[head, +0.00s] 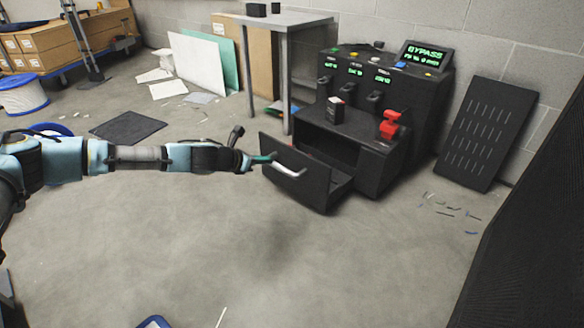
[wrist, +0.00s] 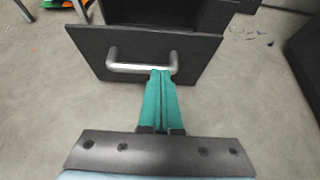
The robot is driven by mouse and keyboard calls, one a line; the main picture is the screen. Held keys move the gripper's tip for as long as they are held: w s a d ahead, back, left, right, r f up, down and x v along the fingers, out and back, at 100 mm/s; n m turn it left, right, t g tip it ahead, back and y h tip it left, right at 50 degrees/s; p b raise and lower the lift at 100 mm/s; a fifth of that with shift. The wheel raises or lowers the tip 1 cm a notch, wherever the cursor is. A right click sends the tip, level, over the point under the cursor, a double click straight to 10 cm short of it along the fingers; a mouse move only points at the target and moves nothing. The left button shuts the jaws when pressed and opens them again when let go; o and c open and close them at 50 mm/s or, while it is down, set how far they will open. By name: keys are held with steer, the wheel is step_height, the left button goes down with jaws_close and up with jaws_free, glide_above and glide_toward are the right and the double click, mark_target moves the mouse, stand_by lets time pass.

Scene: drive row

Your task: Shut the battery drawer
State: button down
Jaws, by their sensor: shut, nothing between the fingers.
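The battery drawer (head: 314,190) stands pulled out from the lower front of a dark cabinet (head: 362,154). Its grey bar handle (head: 287,170) is on the drawer's front panel. The drawer front also shows in the wrist view (wrist: 198,50), with the handle (wrist: 142,68) near its middle. My gripper (head: 270,157) has green fingers and is at the handle. In the wrist view my gripper (wrist: 160,73) is shut, fingers together, with the tips at the handle's right half. Nothing shows between them. I cannot tell whether the tips touch the handle.
A dark perforated panel (head: 484,135) leans on the wall at right. The floor before the drawer is clear.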

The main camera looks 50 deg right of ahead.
steer(key=b, duration=0.4)
glide_toward(298, 155)
step_height(298, 155, down, 3)
steer(key=d, duration=0.1)
steer(key=d+b, duration=0.1)
steer(key=d, duration=0.2)
steer(key=shift+s+d+f+b, duration=0.15)
steer(key=shift+d+f+b, duration=0.05)
steer(key=shift+f+b, duration=0.15)
steer(key=shift+d+r, duration=0.15)
steer(key=shift+d, duration=0.4)
